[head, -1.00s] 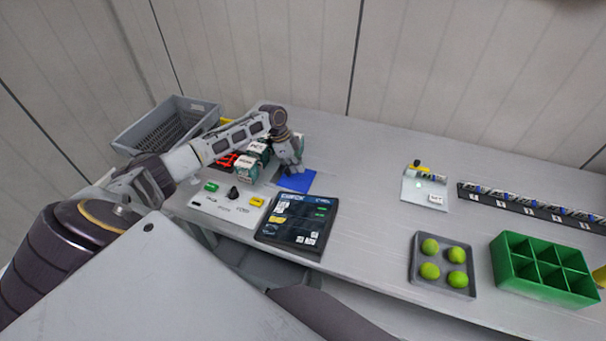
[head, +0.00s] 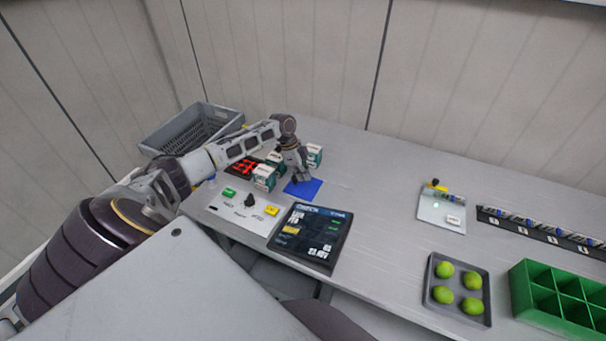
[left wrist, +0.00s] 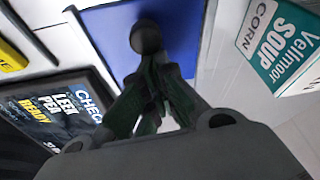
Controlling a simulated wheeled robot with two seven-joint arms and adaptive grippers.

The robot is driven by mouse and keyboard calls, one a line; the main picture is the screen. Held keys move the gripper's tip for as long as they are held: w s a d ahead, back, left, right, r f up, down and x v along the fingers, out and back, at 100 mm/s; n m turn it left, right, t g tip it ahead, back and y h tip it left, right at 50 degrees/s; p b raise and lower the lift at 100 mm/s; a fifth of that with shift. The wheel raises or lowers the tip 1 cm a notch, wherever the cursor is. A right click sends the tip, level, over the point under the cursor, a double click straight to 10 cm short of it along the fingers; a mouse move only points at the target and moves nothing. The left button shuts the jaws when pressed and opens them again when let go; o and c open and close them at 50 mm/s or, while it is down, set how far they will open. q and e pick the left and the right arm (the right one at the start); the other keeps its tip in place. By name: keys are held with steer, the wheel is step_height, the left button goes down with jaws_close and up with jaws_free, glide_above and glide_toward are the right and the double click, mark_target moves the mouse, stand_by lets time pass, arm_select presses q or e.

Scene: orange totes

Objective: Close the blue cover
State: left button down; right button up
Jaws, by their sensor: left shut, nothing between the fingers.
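The blue cover (head: 304,189) shows as a flat blue panel on the table, behind the display screen. It also fills the upper middle of the left wrist view (left wrist: 180,30). My left gripper (head: 299,179) points down at the cover's left back part, with its fingers together and nothing between them. In the left wrist view my gripper (left wrist: 150,95) is in front of the blue panel, and a dark round knob-like part (left wrist: 147,36) shows against the blue. I cannot tell whether the fingers touch the cover. My right gripper is not in view.
White and teal soup boxes (head: 264,178) stand left of my gripper, and another box (head: 314,155) stands just behind it. The checkout screen (head: 312,237) lies in front. A grey crate (head: 190,130) is at the back left.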

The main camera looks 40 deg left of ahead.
mark_target(313, 186)
arm_select(q)
steer(key=shift+w+d+r+p, duration=0.1)
steer(key=shift+w+d+p, duration=0.15)
steer(key=shift+d, duration=0.25)
steer(key=shift+w+d+r+p, duration=0.15)
steer(key=shift+d+p, duration=0.15)
steer(key=shift+d, duration=0.2)
steer(key=shift+w+d+p, duration=0.3)
steer(key=shift+d, duration=0.3)
steer(key=shift+w+d+r, duration=0.1)
steer(key=shift+d, duration=0.05)
steer(key=b+v, duration=0.1)
steer(key=v, duration=0.8)
steer(key=shift+a+r+b, duration=0.25)
steer(key=shift+r+b, duration=0.05)
steer(key=shift+b, duration=0.1)
steer(key=shift+s+f, duration=0.1)
steer(key=shift+s, duration=0.1)
